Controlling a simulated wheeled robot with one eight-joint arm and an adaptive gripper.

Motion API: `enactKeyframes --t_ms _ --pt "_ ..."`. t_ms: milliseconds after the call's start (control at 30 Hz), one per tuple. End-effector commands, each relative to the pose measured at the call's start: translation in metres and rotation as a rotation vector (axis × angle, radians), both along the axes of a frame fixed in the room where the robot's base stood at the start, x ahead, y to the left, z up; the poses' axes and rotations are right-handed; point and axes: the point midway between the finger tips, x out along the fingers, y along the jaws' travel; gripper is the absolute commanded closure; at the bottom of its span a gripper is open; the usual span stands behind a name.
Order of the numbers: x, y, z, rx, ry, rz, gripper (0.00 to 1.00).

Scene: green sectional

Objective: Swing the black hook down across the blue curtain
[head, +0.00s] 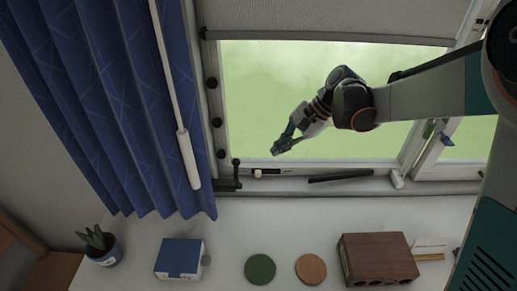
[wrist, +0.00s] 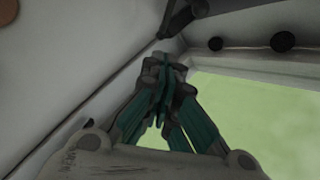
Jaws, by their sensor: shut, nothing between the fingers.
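The black hook (head: 236,174) is at the window's lower left corner, beside the right edge of the blue curtain (head: 115,90). Its thin arm points up from a dark base on the frame. A dark bar at the top of the wrist view (wrist: 181,18) looks like part of it. The curtain hangs in folds at the left of the head view; I cannot make it out in the wrist view. My gripper (head: 280,147) is in front of the window glass, to the right of the hook and apart from it. Its fingers (wrist: 163,68) are shut and empty.
A white rod (head: 186,150) hangs in front of the curtain. Dark round knobs (head: 214,123) line the left window frame. A black bar (head: 340,176) lies along the sill. Below are a plant (head: 98,240), a blue box (head: 179,258), two discs (head: 260,269) and a brown block (head: 378,258).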

Motion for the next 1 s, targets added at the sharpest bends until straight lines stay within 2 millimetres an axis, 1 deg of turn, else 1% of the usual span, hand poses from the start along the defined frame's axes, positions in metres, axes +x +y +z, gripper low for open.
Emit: enactKeyframes --t_ms 67,167,367,600,700,900,1000 --pt "-0.002 0.001 0.003 0.021 0.019 -0.003 1.00" --pt "-0.003 0.006 -0.003 0.025 0.022 -0.002 1.00" --pt "-0.004 0.025 -0.030 0.023 0.020 0.000 1.00" --pt "-0.005 0.053 -0.069 0.023 0.020 0.000 1.00" --pt "-0.007 0.064 -0.081 0.023 0.019 0.000 1.00" --pt "-0.022 0.085 -0.086 0.023 0.019 0.000 1.00" --pt "-0.025 0.089 -0.087 0.023 0.019 -0.002 1.00"
